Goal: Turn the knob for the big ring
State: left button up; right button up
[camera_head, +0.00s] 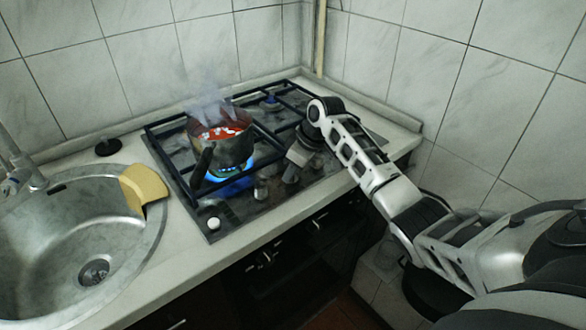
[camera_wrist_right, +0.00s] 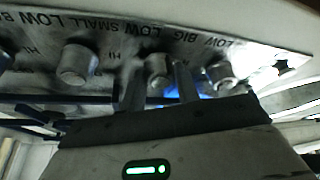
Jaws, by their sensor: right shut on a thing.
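My right gripper (camera_wrist_right: 158,88) is shut on a round metal stove knob (camera_wrist_right: 157,69), with one finger on each side of it in the right wrist view. The word BIG stands on the panel just above that knob, a little to its right. In the head view my right gripper (camera_head: 291,171) is over the front right of the hob, where it hides the held knob. A blue flame (camera_head: 232,183) burns under a steaming pot (camera_head: 222,143) with red contents. My left gripper is in neither view.
Other knobs sit on both sides of the held one in the right wrist view, one at left (camera_wrist_right: 76,64) and one at right (camera_wrist_right: 222,75). The pot's dark handle (camera_head: 202,165) points forward. A sink (camera_head: 70,235) with a yellow sponge (camera_head: 146,185) lies left.

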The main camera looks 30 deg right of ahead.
jog(key=shift+w+d+n+g+y, duration=0.1)
jog(key=shift+n+g+y, duration=0.45)
jog(key=shift+n, duration=1.35)
jog(key=o, duration=1)
pick_arm(q)
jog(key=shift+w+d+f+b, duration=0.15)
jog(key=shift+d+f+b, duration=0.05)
jog(key=shift+b, duration=0.55)
pick_arm(e)
jog(key=v, duration=1.6)
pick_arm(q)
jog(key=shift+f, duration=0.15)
